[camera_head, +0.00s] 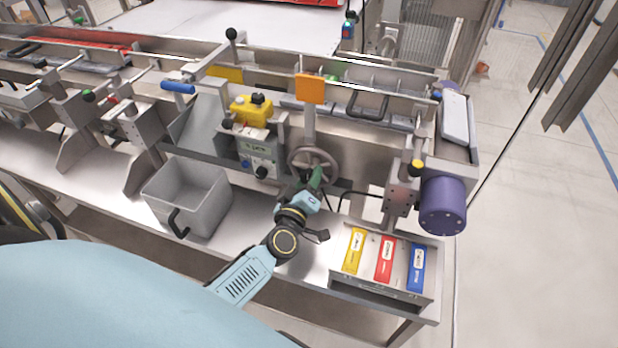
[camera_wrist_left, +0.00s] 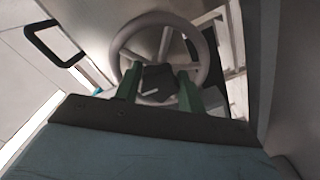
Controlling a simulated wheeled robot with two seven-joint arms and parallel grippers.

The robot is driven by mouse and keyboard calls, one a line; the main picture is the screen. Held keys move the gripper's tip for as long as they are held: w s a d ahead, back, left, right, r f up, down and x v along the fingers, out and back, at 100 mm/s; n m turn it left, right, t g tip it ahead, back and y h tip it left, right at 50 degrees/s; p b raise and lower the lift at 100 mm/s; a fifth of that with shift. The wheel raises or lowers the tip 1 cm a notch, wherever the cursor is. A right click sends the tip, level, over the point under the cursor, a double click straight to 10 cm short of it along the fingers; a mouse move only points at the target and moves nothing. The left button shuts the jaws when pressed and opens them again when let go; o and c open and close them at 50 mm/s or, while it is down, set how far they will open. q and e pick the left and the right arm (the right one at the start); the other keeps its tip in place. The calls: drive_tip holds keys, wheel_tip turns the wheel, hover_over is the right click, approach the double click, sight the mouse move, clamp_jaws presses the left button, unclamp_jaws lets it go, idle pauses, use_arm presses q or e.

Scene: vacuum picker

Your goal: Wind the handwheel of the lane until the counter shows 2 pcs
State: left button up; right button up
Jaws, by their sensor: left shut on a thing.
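The grey handwheel (camera_head: 312,164) stands on the front of the lane, right of the control box. It fills the middle of the left wrist view (camera_wrist_left: 203,55) with its rim and spokes. My left gripper (camera_head: 316,180) is at the lower part of the wheel. In the left wrist view its two green fingers (camera_wrist_left: 158,85) are shut on a dark piece, seemingly the wheel's handle (camera_wrist_left: 157,82). The counter is probably on the grey control box (camera_head: 260,152), but its reading is too small to tell. My right gripper is not in view.
A grey open bin (camera_head: 150,192) stands on the bench at left. A tray (camera_head: 343,287) with yellow, red and blue packs lies at the front right. A purple motor (camera_head: 443,205) juts out at right. A yellow device (camera_head: 250,110) sits above the control box.

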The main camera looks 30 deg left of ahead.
use_arm(q)
drive_tip(key=shift+r+m+p, duration=0.1)
drive_tip(key=shift+m+p, duration=0.4)
drive_tip(key=shift+p, duration=0.05)
drive_tip(key=m+p, duration=0.2)
drive_tip(key=m, duration=0.1)
drive_tip(key=shift+p, duration=0.4)
drive_tip(key=shift+m+p, duration=0.5)
drive_tip(key=shift+m, duration=0.4)
drive_tip(key=shift+a+m+p, duration=0.1)
drive_tip(key=shift+m+p, duration=0.65)
drive_tip(key=shift+m, duration=0.55)
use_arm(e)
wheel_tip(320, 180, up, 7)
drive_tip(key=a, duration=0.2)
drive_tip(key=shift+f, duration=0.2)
use_arm(q)
drive_tip(key=shift+f, duration=0.2)
drive_tip(key=o, duration=1)
drive_tip(key=shift+c, duration=0.2)
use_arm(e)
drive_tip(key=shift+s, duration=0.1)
use_arm(q)
drive_tip(key=shift+s, duration=0.15)
